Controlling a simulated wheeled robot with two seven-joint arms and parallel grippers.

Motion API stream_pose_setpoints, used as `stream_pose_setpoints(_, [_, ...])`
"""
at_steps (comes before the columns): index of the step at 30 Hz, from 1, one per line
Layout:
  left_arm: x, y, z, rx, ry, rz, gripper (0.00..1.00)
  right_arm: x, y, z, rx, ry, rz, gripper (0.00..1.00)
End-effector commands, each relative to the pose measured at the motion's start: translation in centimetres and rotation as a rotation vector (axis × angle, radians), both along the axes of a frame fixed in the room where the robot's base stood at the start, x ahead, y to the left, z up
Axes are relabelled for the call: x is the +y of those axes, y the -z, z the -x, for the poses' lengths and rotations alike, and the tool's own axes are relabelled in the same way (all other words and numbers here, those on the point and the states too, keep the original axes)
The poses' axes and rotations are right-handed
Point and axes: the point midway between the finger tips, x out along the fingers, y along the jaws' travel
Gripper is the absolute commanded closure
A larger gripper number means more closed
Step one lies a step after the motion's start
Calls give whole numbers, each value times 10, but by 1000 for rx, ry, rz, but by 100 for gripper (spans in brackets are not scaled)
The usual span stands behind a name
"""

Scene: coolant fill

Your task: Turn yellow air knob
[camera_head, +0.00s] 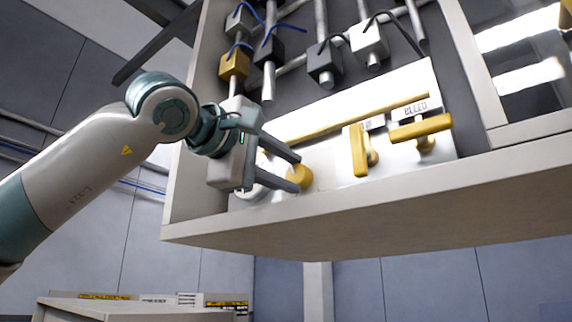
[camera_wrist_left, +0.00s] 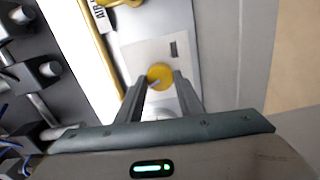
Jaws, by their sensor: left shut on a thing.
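A round yellow knob (camera_head: 302,177) sits low on the white panel inside the cabinet, at the panel's left end. In the left wrist view the knob (camera_wrist_left: 160,74) lies between the fingertips, with its round yellow face showing. My left gripper (camera_head: 296,172) reaches in from the left, with one finger above and one below the knob, and is shut on it. The left gripper's fingers (camera_wrist_left: 159,84) hide the knob's sides. My right gripper is in neither view.
Two yellow T-shaped handles, one upright (camera_head: 358,150) and one level (camera_head: 420,128), stand to the right on the panel. A long yellow bar (camera_head: 350,117) runs above the knob. The cabinet's bottom ledge (camera_head: 370,195) lies just below. Pipes and valve blocks (camera_head: 323,62) hang above.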

Motion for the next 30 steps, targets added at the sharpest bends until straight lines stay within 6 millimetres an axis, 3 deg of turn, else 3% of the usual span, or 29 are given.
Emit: stream_pose_setpoints(30, [-1, 0, 0, -564, 3, -783, 88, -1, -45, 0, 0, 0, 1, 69])
